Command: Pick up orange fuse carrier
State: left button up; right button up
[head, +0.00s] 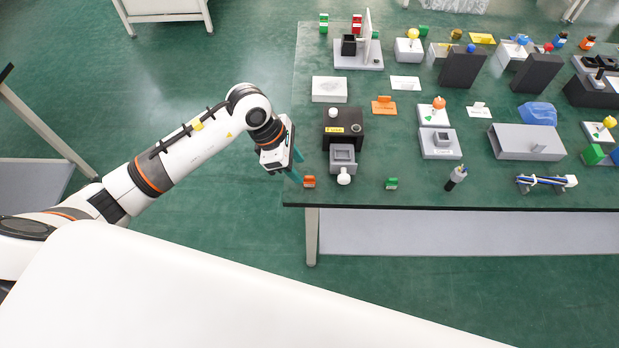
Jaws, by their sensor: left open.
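A small orange block with a pale band, which looks like the orange fuse carrier (309,181), sits on the green table top near its front left corner. My left gripper (297,166) is open, with its teal fingers at the table's left edge, just left of and slightly behind the orange carrier. I see nothing between the fingers. Whether a finger touches the carrier is too small to tell. My right gripper is out of view.
A grey socket block with a white knob (344,179) stands close right of the orange carrier, before a black box (343,121). A similar green carrier (391,184) sits farther right.

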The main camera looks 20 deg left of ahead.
aim_at(307, 177)
pick_arm(q)
jog(key=shift+p+x, duration=0.65)
jog(key=shift+x, duration=2.5)
jog(key=shift+w, duration=0.2)
jog(key=shift+c, duration=0.3)
grip_shut()
